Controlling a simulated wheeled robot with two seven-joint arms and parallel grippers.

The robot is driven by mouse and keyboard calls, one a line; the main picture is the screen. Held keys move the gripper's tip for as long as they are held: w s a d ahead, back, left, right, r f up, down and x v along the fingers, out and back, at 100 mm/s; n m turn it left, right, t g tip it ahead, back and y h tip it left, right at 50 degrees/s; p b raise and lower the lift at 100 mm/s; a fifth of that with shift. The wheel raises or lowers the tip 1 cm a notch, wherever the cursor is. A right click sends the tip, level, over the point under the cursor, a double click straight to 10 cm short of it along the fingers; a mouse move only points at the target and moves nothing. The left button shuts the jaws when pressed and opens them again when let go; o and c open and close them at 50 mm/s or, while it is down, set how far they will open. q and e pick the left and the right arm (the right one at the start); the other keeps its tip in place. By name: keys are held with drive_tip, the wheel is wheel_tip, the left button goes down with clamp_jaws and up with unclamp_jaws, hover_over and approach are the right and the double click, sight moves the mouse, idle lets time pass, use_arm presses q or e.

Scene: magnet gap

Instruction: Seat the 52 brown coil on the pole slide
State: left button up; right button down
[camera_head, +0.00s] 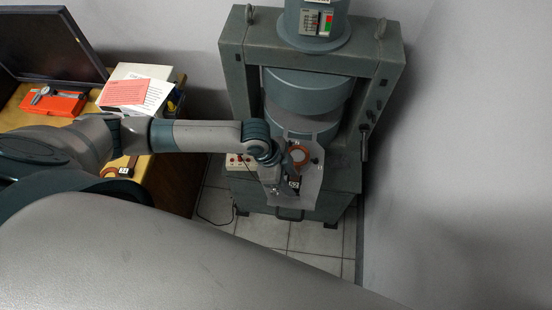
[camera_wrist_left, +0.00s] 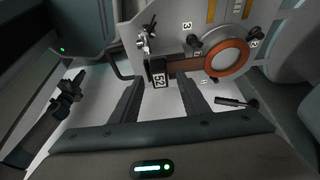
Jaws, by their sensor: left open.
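The 52 brown coil shows in the left wrist view as a dark block with a white 52 label (camera_wrist_left: 158,78) and a brown bar running right towards a copper-brown ring (camera_wrist_left: 243,62). The ring lies on a pale plate around a light disc; I cannot tell how flat it sits. This plate, which looks like the pole slide (camera_wrist_left: 170,20), has printed numbers and small knobs; in the head view it (camera_head: 309,190) projects from the grey magnet. My left gripper (camera_wrist_left: 160,79) is open, its fingers on either side of the label block. My right gripper is not in view.
The grey magnet frame (camera_head: 234,70) with its round poles (camera_head: 305,93) stands behind the plate. A desk at left holds a monitor (camera_head: 45,45), a red case (camera_head: 58,103), papers and a small brown piece (camera_head: 128,168). Tiled floor (camera_head: 315,238) is open in front.

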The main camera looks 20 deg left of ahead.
use_arm(q)
drive_tip(key=b+v, duration=0.3)
drive_tip(key=v, duration=1.3)
drive_tip(key=shift+r+b, duration=0.25)
drive_tip(key=shift+b, duration=0.05)
drive_tip(key=shift+s+d, duration=0.1)
drive_tip(key=shift+s, duration=0.05)
drive_tip(key=s+d+f+n+t+h, duration=0.1)
drive_tip(key=d+f+n+t, duration=0.15)
drive_tip(key=d, duration=0.55)
drive_tip(key=s+a+f+n+y, duration=0.5)
drive_tip(key=s+a+f+n, duration=0.65)
drive_tip(key=s, duration=0.35)
wheel_tip(320, 180, down, 32)
drive_tip(key=m+g+b, duration=0.1)
drive_tip(key=g+b, duration=0.1)
drive_tip(key=b, duration=0.1)
drive_tip(key=s+a+f+b, duration=0.3)
drive_tip(key=s+f, duration=1.5)
drive_tip(key=f, duration=0.1)
drive_tip(key=shift+s+a+f+m+g, duration=0.2)
drive_tip(key=shift+s+f+m+g, duration=0.1)
drive_tip(key=shift+s+f+g, duration=0.1)
